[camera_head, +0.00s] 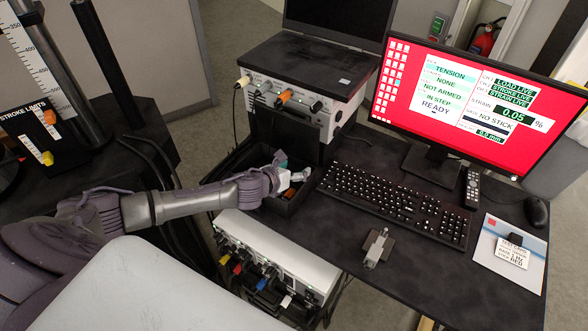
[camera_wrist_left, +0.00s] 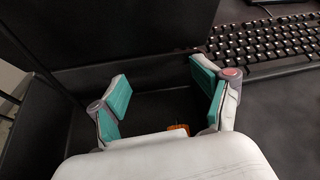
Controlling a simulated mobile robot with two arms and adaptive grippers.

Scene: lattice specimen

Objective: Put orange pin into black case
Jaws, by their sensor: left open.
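The black case (camera_head: 284,136) stands open on the left part of the desk, its lid raised at the back. In the left wrist view its dark lid (camera_wrist_left: 120,45) rises behind the fingers. My left gripper (camera_head: 291,167) is over the case's open tray. Its teal-padded fingers (camera_wrist_left: 160,82) are spread apart with nothing between them. A small orange piece, apparently the orange pin (camera_wrist_left: 178,129), shows low inside the case, below the fingers and mostly hidden by my gripper body. A bit of orange (camera_head: 288,193) also shows there in the head view. My right gripper is not in view.
A keyboard (camera_head: 395,204), a monitor (camera_head: 470,100) and a mouse (camera_head: 537,211) are to the right. A small metal fixture (camera_head: 376,247) stands in front on the desk. An instrument box (camera_head: 300,95) with orange connectors is behind the case. Bare desk lies around the fixture.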

